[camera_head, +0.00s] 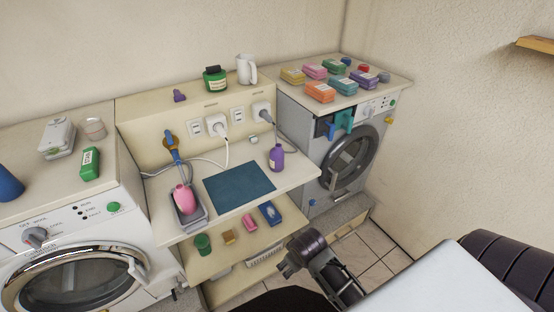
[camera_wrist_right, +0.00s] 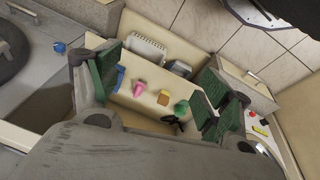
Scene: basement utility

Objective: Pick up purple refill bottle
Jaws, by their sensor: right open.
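The purple refill bottle (camera_head: 276,157) stands upright on the worktop, beside the right edge of a dark blue mat (camera_head: 239,185). I do not see it in the right wrist view. My right gripper (camera_head: 287,268) is in front of and below the worktop, apart from the bottle. In the right wrist view its green-padded fingers (camera_wrist_right: 155,88) are spread, with nothing held between them. Behind them show the small items on the lower shelf. A smaller purple object (camera_head: 179,96) sits on the raised ledge at the back. My left gripper is not in view.
A pink bottle (camera_head: 184,199) stands in a grey tray left of the mat. A plugged-in cable (camera_head: 227,148) runs over the worktop. The lower shelf (camera_head: 205,265) holds small items. Washing machines (camera_head: 352,155) flank the bench, the right one topped with coloured packs (camera_head: 320,92).

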